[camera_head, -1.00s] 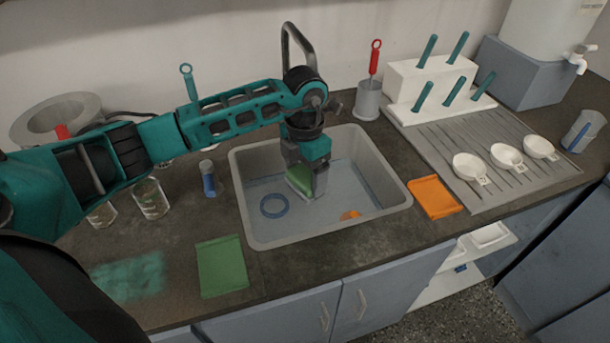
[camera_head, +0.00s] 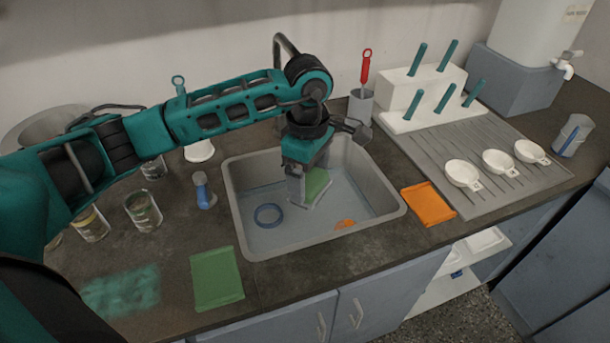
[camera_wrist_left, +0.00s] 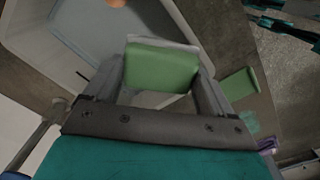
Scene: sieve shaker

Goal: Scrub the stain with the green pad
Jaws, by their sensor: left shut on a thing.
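A green pad (camera_head: 318,182) with a pale layer on one side is in my left gripper (camera_head: 309,193), inside the sink and tilted. Whether it touches the sink floor I cannot tell. In the left wrist view the pad (camera_wrist_left: 160,68) sits between the two fingers, which are shut on it. The stain (camera_head: 120,292) is a smeared teal patch on the dark counter at the lower left. A flat green cloth (camera_head: 217,278) lies on the counter between the stain and the sink. My right gripper is not in view.
The grey sink (camera_head: 246,240) holds a blue ring (camera_head: 268,215) and an orange piece (camera_head: 345,224). An orange cloth (camera_head: 428,204) lies right of it. Glass jars (camera_head: 143,211) and a blue-grey bottle (camera_head: 204,191) stand near the stain. A faucet (camera_head: 281,47) rises behind the sink.

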